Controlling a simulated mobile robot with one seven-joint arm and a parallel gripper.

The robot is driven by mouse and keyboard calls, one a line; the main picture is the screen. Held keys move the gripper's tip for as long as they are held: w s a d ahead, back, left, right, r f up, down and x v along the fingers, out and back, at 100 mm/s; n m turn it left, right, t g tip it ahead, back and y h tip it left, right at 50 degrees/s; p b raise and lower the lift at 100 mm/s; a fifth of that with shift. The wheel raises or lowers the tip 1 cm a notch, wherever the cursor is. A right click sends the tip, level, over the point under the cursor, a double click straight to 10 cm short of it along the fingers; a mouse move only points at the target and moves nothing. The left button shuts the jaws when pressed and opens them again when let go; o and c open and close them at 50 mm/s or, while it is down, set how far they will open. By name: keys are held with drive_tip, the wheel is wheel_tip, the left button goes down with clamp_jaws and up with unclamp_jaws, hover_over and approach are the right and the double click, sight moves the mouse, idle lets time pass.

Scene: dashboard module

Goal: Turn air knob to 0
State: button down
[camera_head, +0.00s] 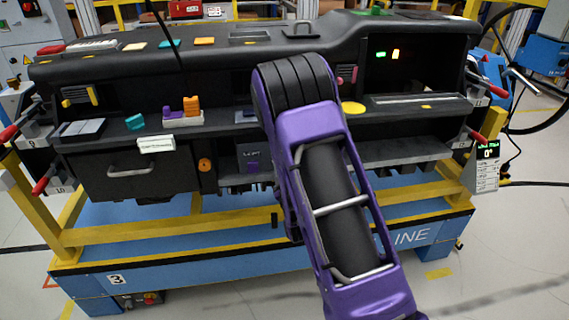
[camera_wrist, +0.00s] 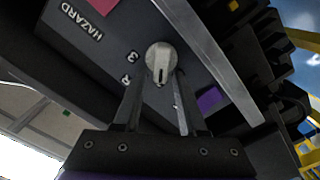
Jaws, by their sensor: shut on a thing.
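The air knob (camera_wrist: 161,58) is a round, pale grey knob with a dark pointer line, seen in the wrist view on a dark panel. The pointer line points toward the bottom of the picture. The numeral 3 and another numeral, probably 2, show to its left. My gripper (camera_wrist: 158,82) has a finger on either side of the knob and is shut on it. The 0 mark cannot be made out. In the head view my purple arm hides the gripper and the knob.
The black dashboard (camera_head: 225,65) stands on a blue and yellow frame (camera_head: 180,245). Orange and purple blocks (camera_head: 182,107) and a teal piece (camera_head: 135,122) lie on its ledge. A drawer (camera_head: 130,172) is below at left. An open recess (camera_head: 425,70) is at right.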

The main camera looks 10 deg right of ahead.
drive_tip(key=shift+a+f+n, duration=0.1)
drive_tip(key=shift+f+n, duration=0.15)
drive_tip(key=shift+n, duration=1.4)
drive_tip(key=shift+a+f+n, duration=0.1)
drive_tip(key=shift+f+n, duration=0.1)
drive_tip(key=shift+n, duration=1.4)
drive_tip(key=shift+f+n, duration=0.25)
drive_tip(key=shift+n, duration=1.4)
drive_tip(key=c, duration=0.8)
unclamp_jaws()
